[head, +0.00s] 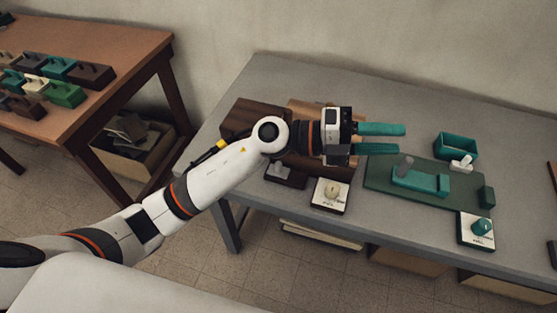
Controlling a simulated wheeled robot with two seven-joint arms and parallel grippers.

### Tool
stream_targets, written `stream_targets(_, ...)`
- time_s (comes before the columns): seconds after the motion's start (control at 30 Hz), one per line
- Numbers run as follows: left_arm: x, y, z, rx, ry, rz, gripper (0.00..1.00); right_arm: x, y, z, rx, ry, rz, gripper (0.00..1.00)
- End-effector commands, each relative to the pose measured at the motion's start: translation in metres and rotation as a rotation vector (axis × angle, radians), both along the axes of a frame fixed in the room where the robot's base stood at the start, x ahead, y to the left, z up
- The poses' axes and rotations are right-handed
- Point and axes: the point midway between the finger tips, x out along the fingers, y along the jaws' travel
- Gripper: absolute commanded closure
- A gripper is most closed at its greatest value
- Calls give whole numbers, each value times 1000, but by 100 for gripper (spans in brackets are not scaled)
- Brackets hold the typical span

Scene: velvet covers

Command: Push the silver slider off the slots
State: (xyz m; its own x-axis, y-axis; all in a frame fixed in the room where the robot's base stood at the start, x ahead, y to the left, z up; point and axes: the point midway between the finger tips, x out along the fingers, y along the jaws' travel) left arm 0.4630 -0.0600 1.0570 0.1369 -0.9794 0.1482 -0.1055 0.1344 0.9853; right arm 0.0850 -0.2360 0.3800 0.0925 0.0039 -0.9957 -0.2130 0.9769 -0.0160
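A small grey, silver-looking piece (404,166) stands at the left end of a teal block (422,181). I take it for the silver slider, but it is too small to tell its shape or any slots. The teal block lies on a dark green board (379,177) on the grey table. My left gripper (403,139) is open and empty, with its two teal fingers pointing right. In the picture the fingers are just above the grey piece and appear apart from it. My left arm and gripper hide part of the brown wooden pieces behind them. My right gripper is not in view.
A teal open box (456,147) with a white piece at its front stands at the back right. White dial plates (330,195) and (476,231) sit near the front edge. A brown side table (90,45) holds several blocks.

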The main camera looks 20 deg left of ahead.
Motion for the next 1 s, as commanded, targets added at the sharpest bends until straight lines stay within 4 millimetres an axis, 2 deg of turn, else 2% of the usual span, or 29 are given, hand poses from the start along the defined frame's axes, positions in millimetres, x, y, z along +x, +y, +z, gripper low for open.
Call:
stream_targets(0.07, -5, -3, -27, 244, -102, -124, 61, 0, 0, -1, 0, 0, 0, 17)
stream_targets(0.17, 0, 15, -69, 587, -180, -249, 61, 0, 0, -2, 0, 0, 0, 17)
stream_targets(0.2, 6, 30, -85, 733, -197, -282, 61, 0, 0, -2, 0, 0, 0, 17)
stream_targets(0.27, 18, 58, -103, 947, -205, -313, 61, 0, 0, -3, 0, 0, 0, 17)
stream_targets(0.3, 27, 80, -110, 1083, -201, -322, 61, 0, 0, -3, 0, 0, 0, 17)
stream_targets(0.4, 48, 133, -117, 1376, -163, -314, 61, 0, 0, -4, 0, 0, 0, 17)
stream_targets(0.5, 62, 175, -112, 1581, -111, -286, 61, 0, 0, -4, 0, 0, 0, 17)
stream_targets(0.6, 69, 198, -106, 1691, -75, -263, 61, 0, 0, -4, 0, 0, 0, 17)
stream_targets(0.77, 70, 207, -112, 1733, -55, -258, 61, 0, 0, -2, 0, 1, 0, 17)
stream_targets(1.0, 68, 206, -154, 1729, -54, -262, 61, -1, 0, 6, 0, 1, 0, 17)
